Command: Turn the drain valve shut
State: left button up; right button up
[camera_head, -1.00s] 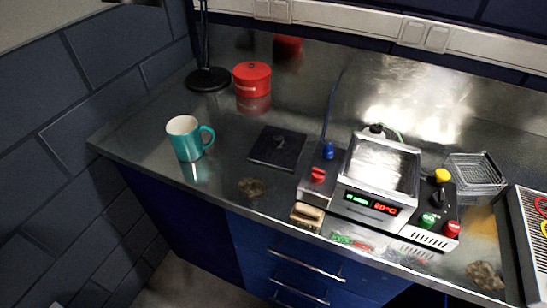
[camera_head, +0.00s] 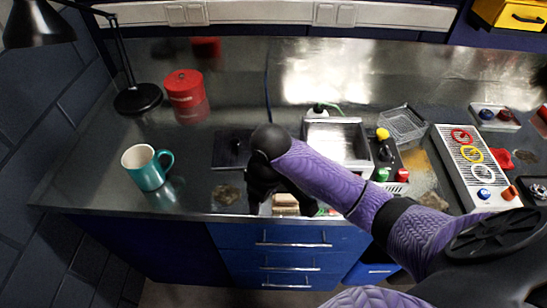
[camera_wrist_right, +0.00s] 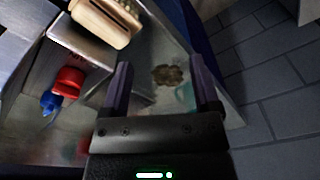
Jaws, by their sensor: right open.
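The heated tank (camera_head: 338,142) stands on the steel bench. A red knob (camera_wrist_right: 68,80) and a blue knob (camera_wrist_right: 50,102) on the block beside it show at the left of the right wrist view. I cannot tell from a label which is the drain valve. In the head view my arm hides both knobs. My right gripper (camera_wrist_right: 163,75) is open and empty, with both knobs outside its fingers, to the left in the wrist view. My left gripper is out of view.
A wooden-backed brush (camera_wrist_right: 105,22) lies close to the red knob, near the bench's front edge. A teal mug (camera_head: 147,167), red tin (camera_head: 186,96) and lamp (camera_head: 138,98) stand at the left. A wire basket (camera_head: 402,124) is right of the tank.

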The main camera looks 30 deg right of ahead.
jog(key=w+d+r, duration=0.2)
jog(key=d+r, duration=0.1)
jog(key=w+d+r+m, duration=0.1)
jog(key=w+d+r, duration=0.1)
jog(key=d, duration=0.1)
jog(key=w+d+r+m+g, duration=0.1)
jog(key=w+d+r, duration=0.1)
jog(key=d+r, duration=0.1)
jog(key=shift+w+r+h, duration=0.3)
jog(key=shift+h, duration=0.1)
jog(key=shift+m, duration=0.3)
notch_tip(320, 180, down, 9)
jog(key=shift+r+b, duration=0.2)
jog(key=shift+b, duration=1)
jog(key=shift+f, duration=0.55)
jog(key=shift+c, duration=0.6)
jog(key=c, duration=0.5)
grip_shut()
